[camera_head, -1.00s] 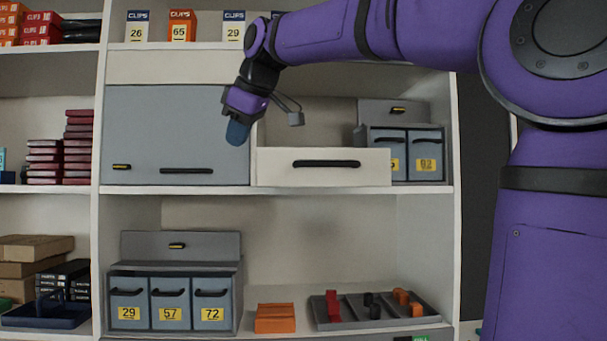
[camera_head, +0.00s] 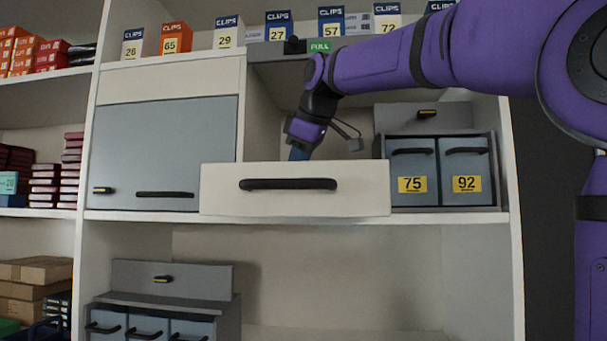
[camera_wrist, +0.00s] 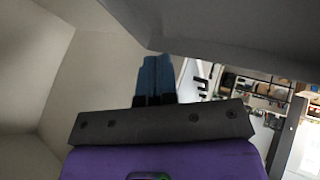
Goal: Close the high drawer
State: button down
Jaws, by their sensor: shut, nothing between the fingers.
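A wide cream drawer (camera_head: 295,205) with a black bar handle (camera_head: 288,184) sits in the upper bay of the shelf. Its front stands out past the shelf edge and overlaps the grey door on its left, so it is at least partly open. My gripper (camera_head: 298,154) points down just above the drawer's top edge. Its blue fingertips seem to dip behind the drawer front; whether they touch it cannot be told. In the wrist view the two blue fingers (camera_wrist: 155,78) are together and hold nothing.
A grey flip door (camera_head: 165,150) is left of the drawer. A grey unit with drawers 75 and 92 (camera_head: 437,150) stands right. The lower bay (camera_head: 310,280) has free room.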

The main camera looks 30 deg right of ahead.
jog(key=x, duration=0.9)
jog(key=shift+w+d, duration=0.15)
jog(key=shift+d, duration=0.05)
jog(key=shift+w+d, duration=0.7)
jog(key=shift+w, duration=0.15)
jog(key=shift+w+d+r, duration=0.1)
jog(key=shift+w+d, duration=0.25)
jog(key=shift+w, duration=0.2)
jog(key=shift+w+d, duration=0.1)
